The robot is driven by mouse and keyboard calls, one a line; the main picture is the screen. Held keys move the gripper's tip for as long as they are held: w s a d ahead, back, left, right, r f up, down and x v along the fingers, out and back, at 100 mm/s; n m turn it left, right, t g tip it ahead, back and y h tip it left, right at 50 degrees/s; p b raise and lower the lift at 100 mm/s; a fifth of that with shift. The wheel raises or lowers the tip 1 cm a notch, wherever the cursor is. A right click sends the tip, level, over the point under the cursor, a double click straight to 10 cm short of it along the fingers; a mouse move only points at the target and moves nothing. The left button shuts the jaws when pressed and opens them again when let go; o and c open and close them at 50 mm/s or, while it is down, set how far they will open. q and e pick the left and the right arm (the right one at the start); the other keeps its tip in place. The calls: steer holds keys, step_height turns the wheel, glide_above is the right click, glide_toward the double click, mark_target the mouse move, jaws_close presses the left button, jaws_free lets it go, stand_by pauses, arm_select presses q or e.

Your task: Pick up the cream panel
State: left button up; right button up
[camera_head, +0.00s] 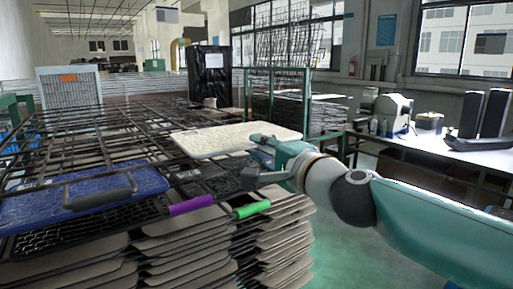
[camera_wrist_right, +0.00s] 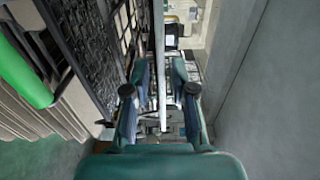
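The cream panel (camera_head: 228,138) is a flat, pale sheet at the right end of the black wire rack in the head view. Its right end reaches my right gripper (camera_head: 257,160). One finger shows at the panel's near right edge and the other lower down, below the panel. In the right wrist view the panel is a thin pale upright strip (camera_wrist_right: 160,62) between the fingers of the right gripper (camera_wrist_right: 160,88), with a gap on both sides. The right gripper is open around the panel's edge. My left gripper is not in view.
A blue panel (camera_head: 140,183) lies at the left of the wire rack (camera_head: 75,143). Purple (camera_head: 191,205) and green (camera_head: 252,209) grips stick out at the front, above stacked brown sheets (camera_head: 180,245). A bench (camera_head: 480,155) with equipment stands at right, beyond open floor.

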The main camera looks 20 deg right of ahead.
steer(key=shift+x, duration=0.85)
steer(key=shift+c, duration=0.2)
steer(key=c, duration=0.4)
jaws_close()
steer(key=shift+f, duration=0.15)
step_height(320, 180, up, 3)
steer(key=p, duration=0.2)
steer(key=shift+w+p, duration=0.1)
steer(key=shift+p, duration=0.3)
steer(key=shift+f, duration=0.1)
